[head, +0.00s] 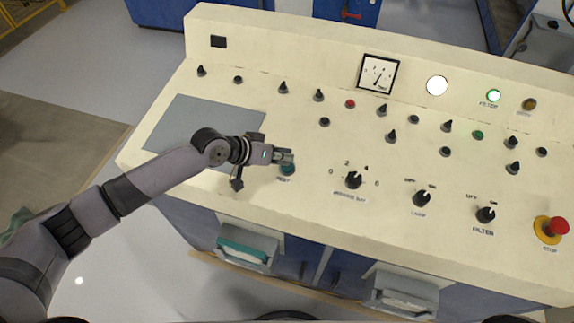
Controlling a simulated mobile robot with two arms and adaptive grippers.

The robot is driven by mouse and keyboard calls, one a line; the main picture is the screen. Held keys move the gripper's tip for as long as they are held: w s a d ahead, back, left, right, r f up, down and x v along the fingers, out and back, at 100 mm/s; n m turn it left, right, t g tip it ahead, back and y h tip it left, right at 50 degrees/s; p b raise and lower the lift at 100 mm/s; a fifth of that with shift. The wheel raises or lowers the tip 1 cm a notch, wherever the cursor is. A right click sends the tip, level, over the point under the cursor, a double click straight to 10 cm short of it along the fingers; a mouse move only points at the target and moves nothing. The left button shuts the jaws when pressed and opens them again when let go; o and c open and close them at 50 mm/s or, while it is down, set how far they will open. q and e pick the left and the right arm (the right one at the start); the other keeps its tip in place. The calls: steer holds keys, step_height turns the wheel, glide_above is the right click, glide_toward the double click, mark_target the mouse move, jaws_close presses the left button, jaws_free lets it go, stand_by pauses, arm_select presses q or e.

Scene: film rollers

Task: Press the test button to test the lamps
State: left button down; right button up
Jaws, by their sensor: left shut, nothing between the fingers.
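The control panel (230,190) is a cream, sloped console top. A green-teal button (287,170) sits at its front left, with a small label under it that is too small to read for certain. My left gripper (289,156) is shut and empty, with its fingertips right at the button's upper edge. I cannot tell whether they touch it. Among the lamps, the one marked FILTER (493,95) glows green, a round white lamp (437,86) is bright, and an amber lamp (529,104) looks dim. My right gripper is not in view.
A rotary selector (353,180), a lamp knob (422,198) and a filter knob (486,214) line the front edge. A red stop button (558,225) on yellow is at the far right. Several small black knobs and a meter (378,74) stand behind. A grey plate (190,130) lies left.

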mark_target(284, 167)
arm_select(q)
steer(key=shift+f+b, duration=0.35)
steer(key=shift+f, duration=0.2)
stand_by(0.6)
steer(key=shift+r, duration=0.1)
steer(key=shift+s+r+p, duration=0.1)
steer(key=shift+r+p, duration=0.75)
steer(key=shift+p, duration=0.05)
steer(key=r+p, duration=0.5)
steer(key=shift+s+a+r, duration=0.1)
steer(key=shift+s, duration=0.1)
stand_by(0.3)
stand_by(0.5)
